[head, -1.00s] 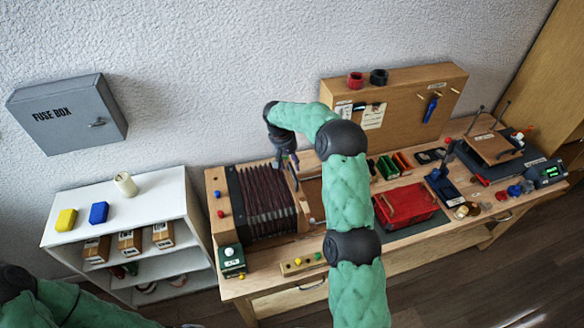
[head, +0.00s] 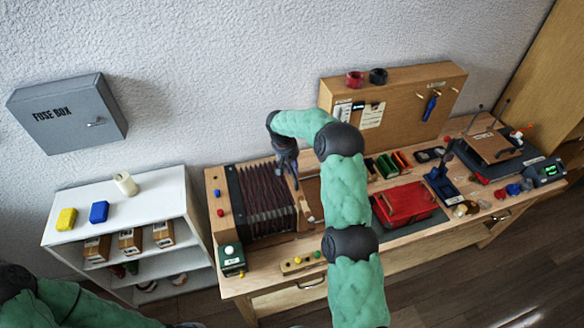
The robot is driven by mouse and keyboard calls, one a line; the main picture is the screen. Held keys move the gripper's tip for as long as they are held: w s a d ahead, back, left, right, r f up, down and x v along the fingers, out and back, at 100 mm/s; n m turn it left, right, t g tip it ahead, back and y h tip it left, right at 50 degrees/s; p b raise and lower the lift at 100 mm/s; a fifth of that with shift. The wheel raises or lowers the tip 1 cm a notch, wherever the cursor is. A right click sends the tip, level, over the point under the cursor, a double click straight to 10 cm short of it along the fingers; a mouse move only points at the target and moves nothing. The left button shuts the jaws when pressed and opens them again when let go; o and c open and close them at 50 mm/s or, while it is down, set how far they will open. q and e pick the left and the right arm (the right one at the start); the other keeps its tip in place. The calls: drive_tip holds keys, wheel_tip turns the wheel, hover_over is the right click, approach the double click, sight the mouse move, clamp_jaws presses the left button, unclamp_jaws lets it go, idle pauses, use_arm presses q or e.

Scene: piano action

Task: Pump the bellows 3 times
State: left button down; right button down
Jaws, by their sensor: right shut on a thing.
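The bellows (head: 265,202) lie on the left part of the wooden workbench, with dark red pleats between a dark plate on the left and a wooden end board on the right. The pleats are spread open. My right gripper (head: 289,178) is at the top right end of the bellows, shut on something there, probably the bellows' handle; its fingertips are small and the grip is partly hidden. My left arm (head: 70,304) shows at the bottom left corner, but its gripper is outside the picture.
A white shelf (head: 130,197) with yellow and blue blocks stands left of the workbench. A red tray (head: 408,203), a green box (head: 231,260) and small tools share the bench. A pegboard (head: 395,105) stands behind, and a grey fuse box (head: 68,113) hangs on the wall.

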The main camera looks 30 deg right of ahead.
drive_tip(key=s+d+b, duration=0.2)
drive_tip(key=d, duration=1)
drive_tip(key=shift+s, duration=0.4)
drive_tip(key=c, duration=1.1)
unclamp_jaws()
drive_tip(key=shift+a, duration=0.15)
drive_tip(key=shift+r, duration=0.1)
drive_tip(key=r, duration=0.4)
drive_tip(key=a+r, duration=0.1)
drive_tip(key=r, duration=0.2)
drive_tip(key=a+r, duration=0.1)
drive_tip(key=r, duration=0.3)
drive_tip(key=shift+w+a+r, duration=0.15)
drive_tip(key=shift+w+r, duration=0.15)
